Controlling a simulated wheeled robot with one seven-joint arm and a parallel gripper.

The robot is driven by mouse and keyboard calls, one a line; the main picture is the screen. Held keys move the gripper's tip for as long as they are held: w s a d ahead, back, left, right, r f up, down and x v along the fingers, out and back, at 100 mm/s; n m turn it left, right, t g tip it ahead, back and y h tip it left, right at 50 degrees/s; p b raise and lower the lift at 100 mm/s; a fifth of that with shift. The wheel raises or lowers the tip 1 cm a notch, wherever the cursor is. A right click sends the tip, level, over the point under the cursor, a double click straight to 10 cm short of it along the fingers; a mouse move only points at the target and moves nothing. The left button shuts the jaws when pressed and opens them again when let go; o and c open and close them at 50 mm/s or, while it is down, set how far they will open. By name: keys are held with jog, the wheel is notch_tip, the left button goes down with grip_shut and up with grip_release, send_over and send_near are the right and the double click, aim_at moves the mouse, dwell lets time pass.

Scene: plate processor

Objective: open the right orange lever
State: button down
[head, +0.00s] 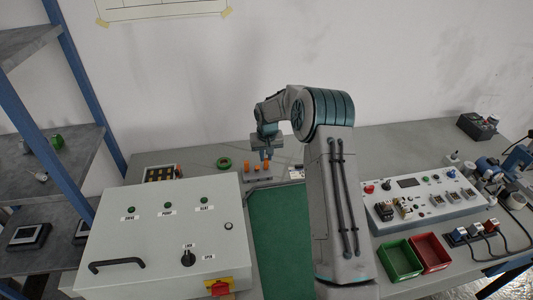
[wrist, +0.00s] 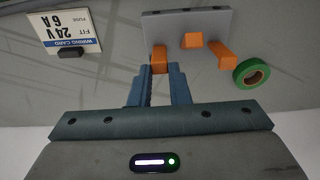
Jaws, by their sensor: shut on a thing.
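A small grey block (head: 259,178) with three orange levers in a row stands on the bench; in the wrist view its grey panel (wrist: 218,20) shows from the other side. My gripper (head: 266,156) is lowered onto the right orange lever (head: 267,166). In the wrist view this lever (wrist: 160,56) is the leftmost, and my gripper (wrist: 161,70) is shut on it. The lever's lower part is hidden between the fingers. The middle lever (wrist: 192,40) and the left lever (wrist: 221,54) stand free beside it.
A green tape roll (head: 224,163) lies left of the block. A 24V label card (wrist: 72,35) stands near the held lever. A white control box (head: 165,240) is at front left, with a green mat (head: 277,235) beside it. Green (head: 399,260) and red (head: 432,252) bins sit right.

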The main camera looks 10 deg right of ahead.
jog(key=shift+w, duration=0.1)
dwell(0.3)
jog(key=c, duration=1.6)
grip_release()
jog(key=shift+c, duration=0.2)
jog(key=shift+r, duration=0.15)
notch_tip(320, 180, up, 14)
jog(key=s+b, duration=0.2)
jog(key=shift+f+b, duration=0.25)
jog(key=shift+b, duration=0.1)
